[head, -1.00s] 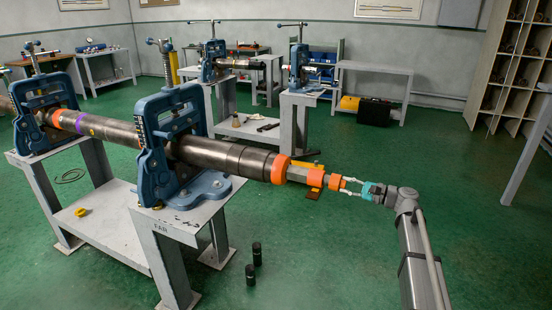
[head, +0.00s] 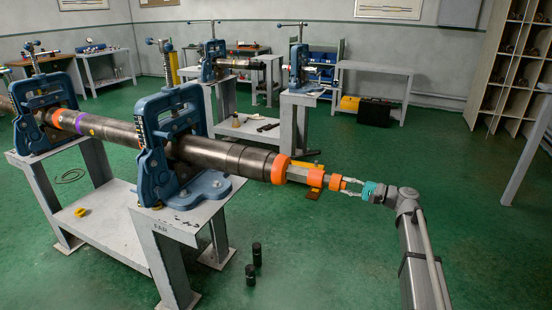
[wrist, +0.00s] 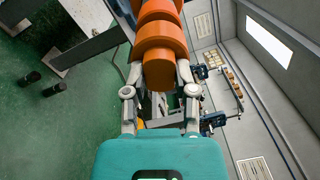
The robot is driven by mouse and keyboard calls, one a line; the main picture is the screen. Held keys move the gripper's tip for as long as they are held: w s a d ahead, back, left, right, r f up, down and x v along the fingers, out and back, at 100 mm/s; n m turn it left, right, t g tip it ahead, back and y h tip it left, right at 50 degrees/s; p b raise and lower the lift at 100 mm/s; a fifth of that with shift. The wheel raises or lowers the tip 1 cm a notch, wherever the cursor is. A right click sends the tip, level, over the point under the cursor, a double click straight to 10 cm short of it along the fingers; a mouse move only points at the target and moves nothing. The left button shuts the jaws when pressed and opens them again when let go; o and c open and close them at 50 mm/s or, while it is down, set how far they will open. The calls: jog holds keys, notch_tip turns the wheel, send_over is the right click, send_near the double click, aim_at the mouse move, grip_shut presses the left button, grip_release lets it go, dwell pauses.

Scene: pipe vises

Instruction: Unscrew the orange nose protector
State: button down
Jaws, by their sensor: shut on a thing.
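The orange nose protector (head: 335,182) is at the right end of the long dark pipe (head: 220,155), past a grey section and other orange rings. It also shows in the wrist view as a stepped orange cylinder (wrist: 160,62) at top centre. My gripper (head: 346,186), with a teal body and pale fingers, is in line with the pipe's end. In the wrist view my gripper (wrist: 160,77) has one finger on each side of the orange end piece, shut on it. The inner contact faces are partly hidden.
Blue vises (head: 172,140) on grey stands hold the pipe level. Another vise bench (head: 300,105) and a shelf rack (head: 508,75) are further back.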

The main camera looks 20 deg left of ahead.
jog(key=shift+d, duration=0.75)
dwell(0.6)
jog(key=shift+s+d, duration=0.1)
jog(key=shift+d, duration=2.2)
jog(key=c, duration=1.3)
grip_release()
jog(key=o, duration=0.4)
jog(key=shift+o, duration=0.2)
jog(key=shift+s, duration=0.1)
